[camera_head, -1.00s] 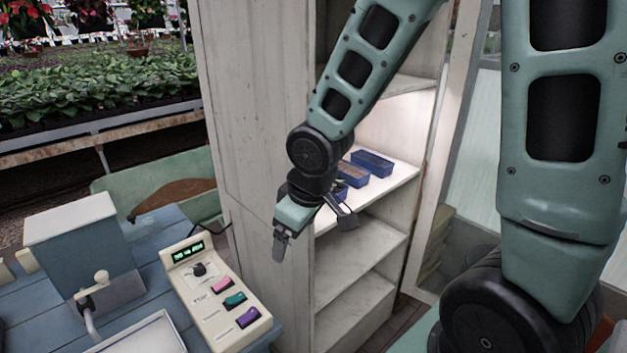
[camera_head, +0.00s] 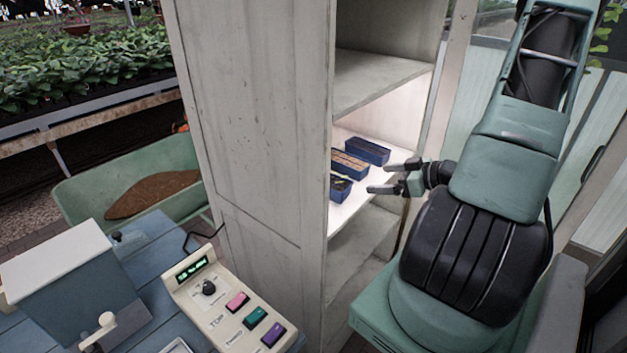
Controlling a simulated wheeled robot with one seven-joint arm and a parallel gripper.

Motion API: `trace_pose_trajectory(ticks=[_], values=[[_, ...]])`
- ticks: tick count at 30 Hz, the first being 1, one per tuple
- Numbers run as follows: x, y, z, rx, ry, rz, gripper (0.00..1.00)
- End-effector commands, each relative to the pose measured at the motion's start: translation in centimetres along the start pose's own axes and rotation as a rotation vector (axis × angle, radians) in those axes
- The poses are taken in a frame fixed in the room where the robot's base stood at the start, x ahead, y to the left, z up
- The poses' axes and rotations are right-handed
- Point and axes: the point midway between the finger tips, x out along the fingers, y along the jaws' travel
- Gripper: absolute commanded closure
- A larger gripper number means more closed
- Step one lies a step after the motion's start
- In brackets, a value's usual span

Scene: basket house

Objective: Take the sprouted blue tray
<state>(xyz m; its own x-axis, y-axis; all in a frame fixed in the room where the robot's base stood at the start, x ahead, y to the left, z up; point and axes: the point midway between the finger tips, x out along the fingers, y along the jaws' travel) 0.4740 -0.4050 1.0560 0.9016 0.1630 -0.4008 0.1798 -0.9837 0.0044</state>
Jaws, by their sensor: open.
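Several small blue trays stand in a row on a lit shelf (camera_head: 352,209) of the pale wooden cabinet. The nearest blue tray (camera_head: 341,188) shows a bit of yellow-green in it, perhaps sprouts, and is partly hidden by the cabinet's side wall. The middle blue tray (camera_head: 350,165) holds brown matter. The farthest blue tray (camera_head: 367,151) looks dark inside. My gripper (camera_head: 379,179) is open and empty at the shelf's right side, its fingers pointing left toward the trays. I see no clear contact with any tray.
The cabinet side wall (camera_head: 255,130) stands left of the shelf, with other shelves above and below. A control box (camera_head: 225,305) with coloured buttons sits on the blue table at front left. A green wheelbarrow (camera_head: 130,180) with soil stands behind.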

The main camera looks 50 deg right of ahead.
Motion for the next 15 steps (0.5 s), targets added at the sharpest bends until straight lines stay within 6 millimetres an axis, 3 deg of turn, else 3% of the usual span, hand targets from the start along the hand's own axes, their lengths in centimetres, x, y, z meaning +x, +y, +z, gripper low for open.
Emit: trace_pose_trajectory(ticks=[5, 15], values=[[1.3, -0.2, -0.1, 0.006, 0.025, -0.008, 0.11], [8.3, -0.2, -0.4, 0.006, 0.022, -0.007, 0.11]])
